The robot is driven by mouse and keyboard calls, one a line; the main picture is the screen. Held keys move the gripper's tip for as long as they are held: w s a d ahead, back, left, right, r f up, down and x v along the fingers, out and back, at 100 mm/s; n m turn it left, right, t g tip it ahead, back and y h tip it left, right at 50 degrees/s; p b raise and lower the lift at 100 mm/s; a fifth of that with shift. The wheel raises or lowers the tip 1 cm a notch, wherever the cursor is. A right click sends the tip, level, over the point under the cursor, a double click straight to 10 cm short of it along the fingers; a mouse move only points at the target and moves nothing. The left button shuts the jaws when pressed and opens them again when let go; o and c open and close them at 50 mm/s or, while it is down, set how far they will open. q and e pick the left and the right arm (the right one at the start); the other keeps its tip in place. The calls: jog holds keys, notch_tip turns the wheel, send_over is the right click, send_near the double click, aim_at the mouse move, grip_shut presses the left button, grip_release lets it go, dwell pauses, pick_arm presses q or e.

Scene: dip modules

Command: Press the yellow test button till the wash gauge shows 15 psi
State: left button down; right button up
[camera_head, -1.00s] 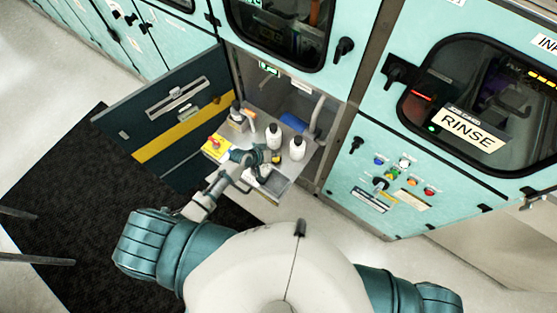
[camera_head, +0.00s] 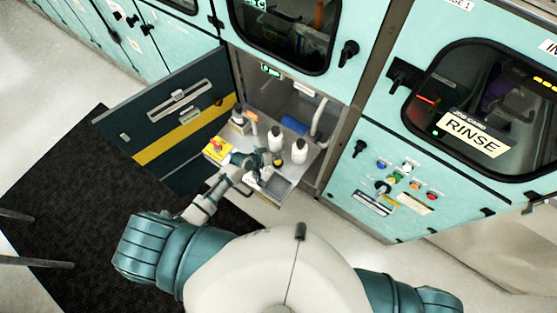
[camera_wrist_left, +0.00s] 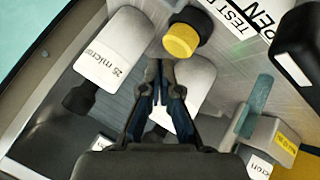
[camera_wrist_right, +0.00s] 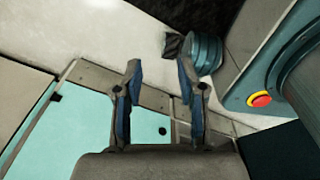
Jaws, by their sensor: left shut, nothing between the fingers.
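The round yellow test button (camera_wrist_left: 181,40) stands on a metal panel in the left wrist view, beside a white label reading "TEST" (camera_wrist_left: 238,15). My left gripper (camera_wrist_left: 160,66) is shut and empty. Its tips are close to the button, just below and left of it; contact cannot be told. In the head view my left gripper (camera_head: 262,164) is over the pulled-out tray, and the button cannot be made out there. A small green-lit display (camera_head: 271,70) is above the tray; whether it is the wash gauge cannot be told, and no reading is legible. My right gripper (camera_wrist_right: 160,75) is open and empty.
White canisters (camera_head: 276,138) stand on the tray (camera_head: 283,186), one marked "25 micron" (camera_wrist_left: 112,50). A yellow box with a red knob (camera_head: 217,148) is at its left. The dark door (camera_head: 170,120) hangs open. A control panel (camera_head: 398,178) is at the right.

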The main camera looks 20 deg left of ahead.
pick_arm(q)
jog(key=shift+a+f, duration=0.1)
jog(key=shift+a, duration=0.3)
jog(key=shift+d, duration=0.85)
jog(key=shift+d+f, duration=0.2)
jog(key=shift+a, duration=0.5)
jog(key=shift+a+f, duration=0.1)
jog(key=shift+f, duration=0.05)
jog(key=shift+d+f, duration=0.1)
jog(key=shift+d, duration=0.3)
jog(key=shift+f+b, duration=0.15)
jog(key=shift+b, duration=0.15)
jog(key=shift+a+f, duration=0.2)
jog(key=shift+a, duration=0.05)
jog(key=shift+s+f, duration=0.1)
jog(key=shift+f, duration=0.05)
jog(key=shift+d, duration=0.1)
jog(key=shift+a+r+p, duration=0.25)
jog(key=shift+r+p, duration=0.65)
jog(key=shift+r, duration=0.2)
pick_arm(e)
jog(key=shift+a+r, duration=0.6)
jog(key=shift+a, duration=0.15)
